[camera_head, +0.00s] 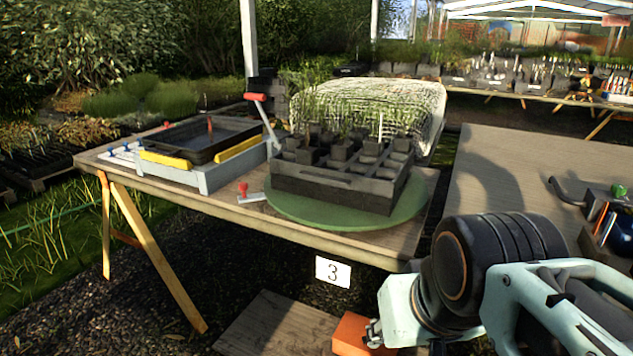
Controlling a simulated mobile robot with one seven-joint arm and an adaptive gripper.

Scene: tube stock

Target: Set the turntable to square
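The turntable is a green round disc (285,211) on the near right part of the wooden bench. A dark crate (335,193) of square cells sits on it, some cells holding dark pots and a few with green seedlings. The crate's front looks slightly skewed to the bench's front edge, but the exact angle is hard to judge. A small red-knobbed metal piece (245,193) lies at the disc's left edge. My arm fills the lower right, in front of and apart from the turntable. I cannot make out the gripper's fingertips or anything held.
A grey stand with a black tray and yellow bars (163,158) is left on the bench (225,205). A "3" sign (333,271) hangs at the front. Another bench (500,170) is right; an orange block (352,335) is below.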

